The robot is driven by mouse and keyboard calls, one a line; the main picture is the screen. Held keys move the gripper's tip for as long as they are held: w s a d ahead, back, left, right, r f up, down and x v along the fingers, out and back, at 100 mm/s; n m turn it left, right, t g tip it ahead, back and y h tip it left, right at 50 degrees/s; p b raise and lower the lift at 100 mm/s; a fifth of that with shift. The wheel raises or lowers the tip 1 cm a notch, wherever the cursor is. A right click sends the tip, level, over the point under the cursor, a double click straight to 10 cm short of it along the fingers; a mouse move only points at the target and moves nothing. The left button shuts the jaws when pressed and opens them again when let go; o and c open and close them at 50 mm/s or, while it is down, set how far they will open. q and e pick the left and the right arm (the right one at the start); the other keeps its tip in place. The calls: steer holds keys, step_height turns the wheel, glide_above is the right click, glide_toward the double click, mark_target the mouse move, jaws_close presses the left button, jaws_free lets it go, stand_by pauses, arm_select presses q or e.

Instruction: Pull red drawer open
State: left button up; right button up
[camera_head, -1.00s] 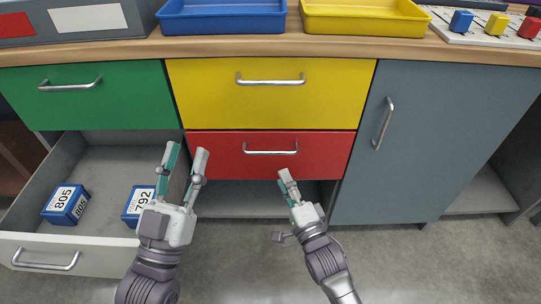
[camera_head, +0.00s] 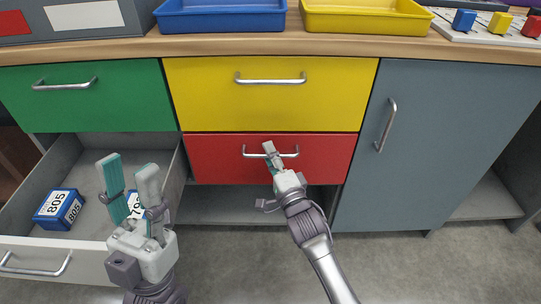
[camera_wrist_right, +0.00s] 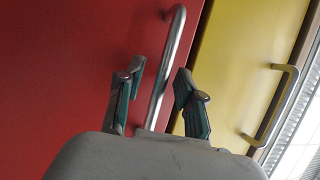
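The red drawer (camera_head: 325,160) is closed, below the yellow drawer, with a curved metal handle (camera_head: 290,155). My right gripper (camera_head: 270,153) is at the middle of this handle in the head view. In the right wrist view the right gripper (camera_wrist_right: 158,88) is open, with a finger on each side of the red drawer's handle (camera_wrist_right: 168,62); contact cannot be told. My left gripper (camera_head: 131,172) is open and empty, pointing up in front of the open white drawer at the left.
The white drawer (camera_head: 85,262) stands open at the lower left, holding a blue box marked 805 (camera_head: 60,208) and another box partly hidden by my left gripper. The yellow drawer (camera_head: 300,105), green drawer (camera_head: 90,105) and grey door (camera_head: 430,140) are closed. Trays stand on the counter.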

jaws_close()
